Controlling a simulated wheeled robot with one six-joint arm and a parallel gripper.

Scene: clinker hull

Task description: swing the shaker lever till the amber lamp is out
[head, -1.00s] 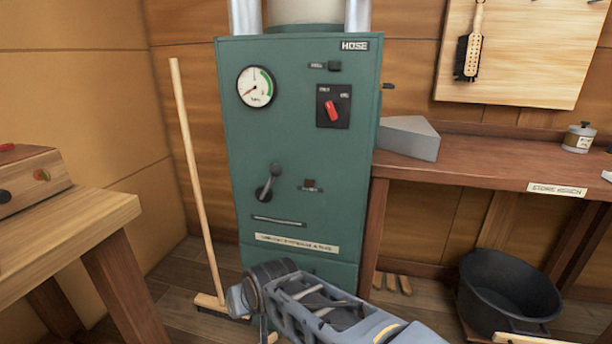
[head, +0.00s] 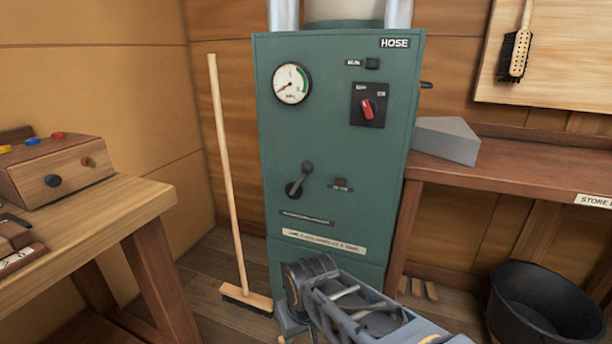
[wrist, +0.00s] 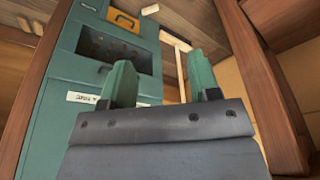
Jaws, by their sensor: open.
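The shaker lever (head: 300,180) is a dark crank with a rounded knob on the front of the green cabinet (head: 330,130). Its knob end points up and slightly right. A small dull brown lamp (head: 341,182) sits right of the lever above a tiny label; it does not look brightly lit, and I cannot be sure of its state. My gripper (wrist: 161,62) shows in the wrist view with two green fingers apart and nothing between them. In the head view my arm is low in front of the cabinet, below the lever, and the fingers cannot be made out.
A gauge (head: 291,83) and a red rotary switch (head: 368,107) are higher on the cabinet. A broom (head: 230,180) leans to its left. A wooden bench with a control box (head: 65,172) stands at left. A workbench (head: 500,180) and black tub (head: 545,305) are at right.

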